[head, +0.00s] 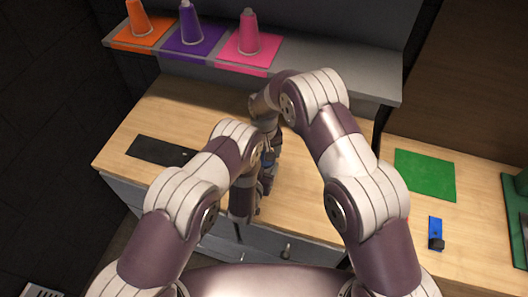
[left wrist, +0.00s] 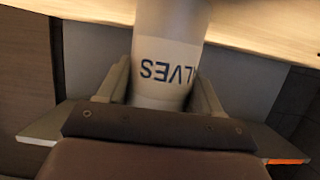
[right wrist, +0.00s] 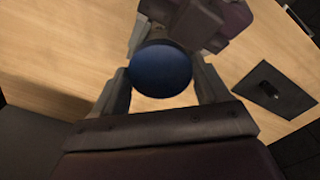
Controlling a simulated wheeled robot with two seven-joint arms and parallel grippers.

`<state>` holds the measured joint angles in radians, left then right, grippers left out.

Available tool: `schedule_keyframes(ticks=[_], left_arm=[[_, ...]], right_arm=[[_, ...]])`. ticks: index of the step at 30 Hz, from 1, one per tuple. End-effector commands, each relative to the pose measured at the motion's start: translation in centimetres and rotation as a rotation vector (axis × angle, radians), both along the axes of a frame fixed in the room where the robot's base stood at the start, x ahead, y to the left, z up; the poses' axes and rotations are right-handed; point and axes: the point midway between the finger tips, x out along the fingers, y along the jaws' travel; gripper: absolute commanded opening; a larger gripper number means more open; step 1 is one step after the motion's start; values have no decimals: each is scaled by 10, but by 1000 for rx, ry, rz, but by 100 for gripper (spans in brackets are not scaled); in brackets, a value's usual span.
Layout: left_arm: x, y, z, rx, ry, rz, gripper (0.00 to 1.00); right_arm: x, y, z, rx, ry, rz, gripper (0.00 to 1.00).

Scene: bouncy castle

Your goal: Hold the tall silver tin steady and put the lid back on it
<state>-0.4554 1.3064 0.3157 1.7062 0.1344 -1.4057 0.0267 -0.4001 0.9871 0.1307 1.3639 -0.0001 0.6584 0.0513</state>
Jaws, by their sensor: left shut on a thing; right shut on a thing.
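The tall silver tin (left wrist: 165,50) shows in the left wrist view, with dark letters on a pale label that read upside down. My left gripper (left wrist: 160,88) is shut on it, one finger on each side. In the right wrist view my right gripper (right wrist: 161,82) is shut on the round, dark blue lid (right wrist: 160,68), seen face on. Part of my left gripper shows just beyond the lid. In the head view my arms cover most of the tin and lid; a little blue shows between the wrists. Whether the lid touches the tin's rim is hidden.
The wooden worktop (head: 310,195) carries a dark plate (head: 160,151) at left, a green mat (head: 425,174) and a small blue object (head: 435,232) at right. A grey shelf (head: 330,80) behind holds orange (head: 140,20), purple (head: 190,28) and pink (head: 249,35) cones.

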Motion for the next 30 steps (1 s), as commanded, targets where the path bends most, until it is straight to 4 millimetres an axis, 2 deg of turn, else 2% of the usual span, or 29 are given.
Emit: schedule_keyframes(ticks=[3, 4, 8, 15, 19, 22, 29, 30], left_arm=[[0, 0, 0, 0, -1, 0, 10], [0, 0, 0, 0, -1, 0, 0], [0, 0, 0, 0, -1, 0, 0], [0, 0, 0, 0, 0, 0, 0], [0, 0, 0, 0, 0, 0, 0], [0, 0, 0, 0, 0, 0, 0], [0, 0, 0, 0, 0, 0, 0], [0, 0, 0, 0, 0, 0, 0]], right_arm=[[0, 0, -2, 0, 0, 0, 47], [0, 0, -2, 0, 0, 0, 47], [0, 0, -3, 0, 0, -127, 47], [0, 1, -3, 0, 1, -854, 47], [0, 2, -3, 0, 1, -1107, 47], [0, 2, -3, -1, 1, -1177, 47], [0, 2, -3, 0, 1, -1181, 47], [0, 2, -3, 0, 1, -1181, 81]])
